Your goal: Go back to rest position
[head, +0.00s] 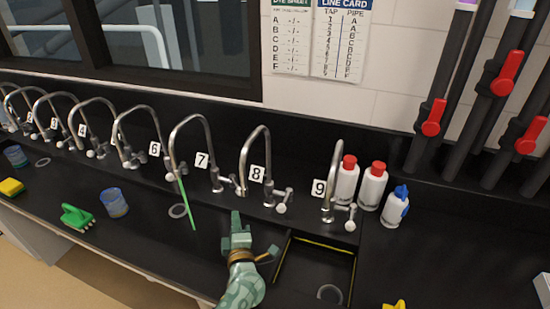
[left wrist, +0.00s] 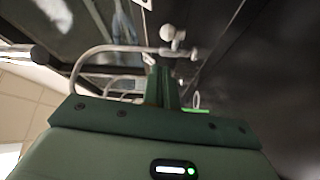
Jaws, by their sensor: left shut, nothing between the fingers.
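My left gripper (head: 236,217) is over the black counter, in front of the taps numbered 7 and 8. Its fingers are shut with nothing between them; they also show in the left wrist view (left wrist: 166,85). A green stream (head: 187,204) runs down from the spout of the tap (head: 190,125) beside the number 7 card, left of the gripper and apart from it. The tap marked 8 (head: 248,160) stands just behind the gripper. My right gripper is in neither view.
A sunken sink (head: 287,262) with yellow edging lies right of the gripper. Red-capped bottles (head: 372,187) and a blue-topped bottle (head: 396,208) stand by tap 9. A blue cup (head: 114,203), green brush (head: 76,217) and yellow sponge (head: 11,187) sit on the left counter. Red-handled pipes (head: 432,118) stand at right.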

